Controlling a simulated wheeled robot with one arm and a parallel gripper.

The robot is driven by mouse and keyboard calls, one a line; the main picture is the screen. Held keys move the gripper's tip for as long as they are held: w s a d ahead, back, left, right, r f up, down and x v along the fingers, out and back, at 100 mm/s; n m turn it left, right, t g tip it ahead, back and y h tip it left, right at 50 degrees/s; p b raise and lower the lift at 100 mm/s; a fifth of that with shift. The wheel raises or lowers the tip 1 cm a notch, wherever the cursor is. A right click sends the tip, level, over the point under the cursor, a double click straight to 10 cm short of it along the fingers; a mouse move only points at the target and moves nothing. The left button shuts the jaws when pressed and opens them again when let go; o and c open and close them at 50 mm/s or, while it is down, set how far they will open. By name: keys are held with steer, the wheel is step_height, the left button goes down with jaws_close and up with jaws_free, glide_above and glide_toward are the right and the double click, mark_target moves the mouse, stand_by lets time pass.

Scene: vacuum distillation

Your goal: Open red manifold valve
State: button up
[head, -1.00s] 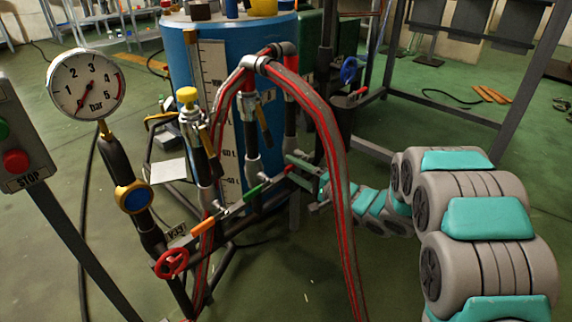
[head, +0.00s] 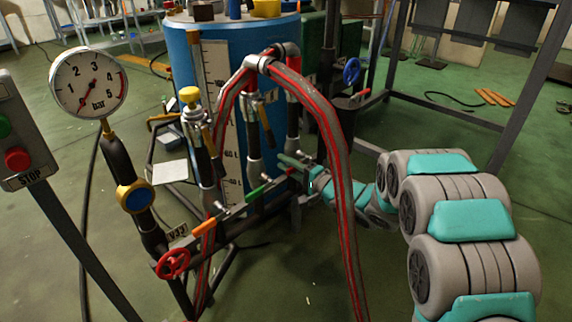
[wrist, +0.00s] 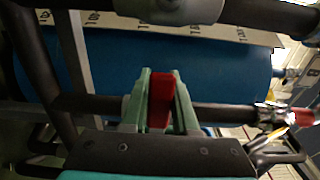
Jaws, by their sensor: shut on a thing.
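The red manifold valve has a small red lever handle, seen in the wrist view (wrist: 160,98) between the two green fingers of my gripper (wrist: 161,78). The fingers are shut on this handle. In the head view my gripper (head: 297,162) is at the right end of the dark manifold pipe (head: 233,208), in front of the blue tank. There the fingers and the hose partly hide the handle, so its exact angle is hard to tell. The manifold also carries a green lever (head: 254,194) and an orange lever (head: 204,227), to the left of my gripper.
A red-striped hose (head: 335,150) arches down in front of my arm near the gripper. The blue tank (head: 180,60) stands behind the manifold. A red handwheel (head: 173,264) and a pressure gauge (head: 89,83) are at the left. A dark metal frame (head: 520,95) stands at the right.

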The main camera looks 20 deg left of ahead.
jaws_close()
steer(key=shift+f, duration=0.1)
stand_by(0.8)
